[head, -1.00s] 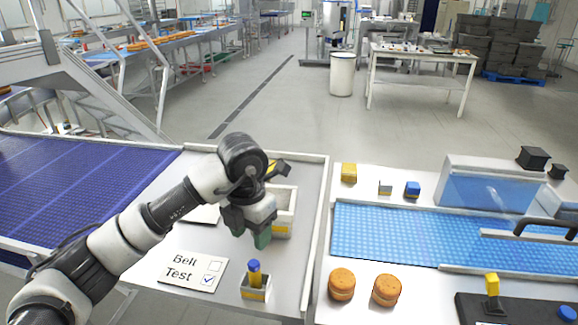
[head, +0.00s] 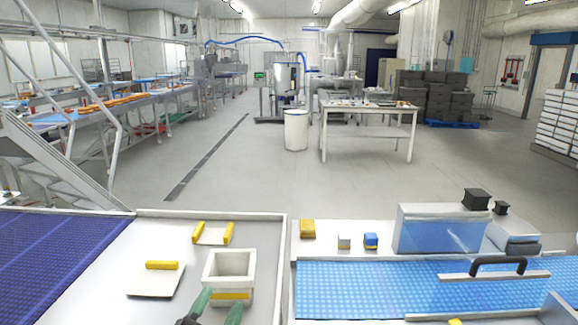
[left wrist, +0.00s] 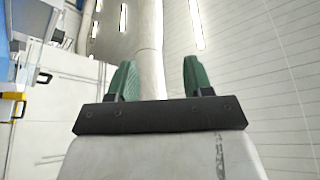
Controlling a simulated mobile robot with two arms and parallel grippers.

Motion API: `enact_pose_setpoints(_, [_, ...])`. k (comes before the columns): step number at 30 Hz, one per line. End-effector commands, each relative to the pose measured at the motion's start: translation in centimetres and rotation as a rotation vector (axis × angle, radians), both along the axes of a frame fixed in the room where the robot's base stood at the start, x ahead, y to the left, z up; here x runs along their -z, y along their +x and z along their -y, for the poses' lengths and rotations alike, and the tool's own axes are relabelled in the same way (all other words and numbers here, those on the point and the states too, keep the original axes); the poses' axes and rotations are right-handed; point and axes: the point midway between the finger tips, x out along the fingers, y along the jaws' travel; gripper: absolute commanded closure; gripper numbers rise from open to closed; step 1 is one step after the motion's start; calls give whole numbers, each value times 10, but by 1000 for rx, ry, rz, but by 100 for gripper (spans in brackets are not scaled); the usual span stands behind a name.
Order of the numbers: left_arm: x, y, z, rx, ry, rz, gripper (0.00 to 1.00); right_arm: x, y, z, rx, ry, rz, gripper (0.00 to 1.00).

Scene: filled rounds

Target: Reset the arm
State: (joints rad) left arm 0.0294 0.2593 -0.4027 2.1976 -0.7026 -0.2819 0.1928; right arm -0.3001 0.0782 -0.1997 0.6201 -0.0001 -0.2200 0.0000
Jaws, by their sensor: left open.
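My left gripper (head: 213,305) shows at the bottom edge of the head view, its green fingertips apart and nothing between them. In the left wrist view the same gripper (left wrist: 155,82) has its two green fingers spread wide, with ceiling and wall behind them. In the head view the fingertips overlap the front of a white open box (head: 230,262) with a yellow stripe; I cannot tell whether they touch. The rest of the left arm is out of the head view. My right gripper is not in view.
A white board with a yellow bar (head: 156,281) lies left of the box, and a yellow-handled holder (head: 212,234) behind it. A blue belt (head: 370,275) runs right, beside small yellow and blue blocks (head: 371,240). A purple belt (head: 45,260) is at left.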

Motion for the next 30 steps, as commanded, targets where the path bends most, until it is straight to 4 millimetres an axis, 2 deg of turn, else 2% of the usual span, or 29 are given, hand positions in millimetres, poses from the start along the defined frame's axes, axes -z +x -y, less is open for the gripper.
enact_pose_setpoints(1, [28, -5, -20, -82, -66, -152, 49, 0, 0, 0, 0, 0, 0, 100])
enact_pose_setpoints(3, [67, -16, -45, -186, -142, -369, 49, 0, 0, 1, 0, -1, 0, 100])
enact_pose_setpoints(6, [123, -46, -70, -303, -220, -679, 49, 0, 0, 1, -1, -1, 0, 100])
enact_pose_setpoints(9, [165, -83, -84, -377, -262, -935, 49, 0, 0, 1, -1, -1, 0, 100])
enact_pose_setpoints(12, [194, -119, -90, -419, -283, -1142, 49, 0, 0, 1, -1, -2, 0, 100])
enact_pose_setpoints(15, [214, -152, -93, -445, -292, -1313, 49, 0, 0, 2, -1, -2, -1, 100])
enact_pose_setpoints(23, [242, -234, -92, -464, -289, -1693, 49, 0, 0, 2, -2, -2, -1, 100])
enact_pose_setpoints(24, [255, -226, -92, -467, -285, -1686, 49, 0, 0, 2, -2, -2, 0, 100])
enact_pose_setpoints(30, [311, -213, -90, -470, -278, -1704, 49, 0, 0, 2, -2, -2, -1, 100])
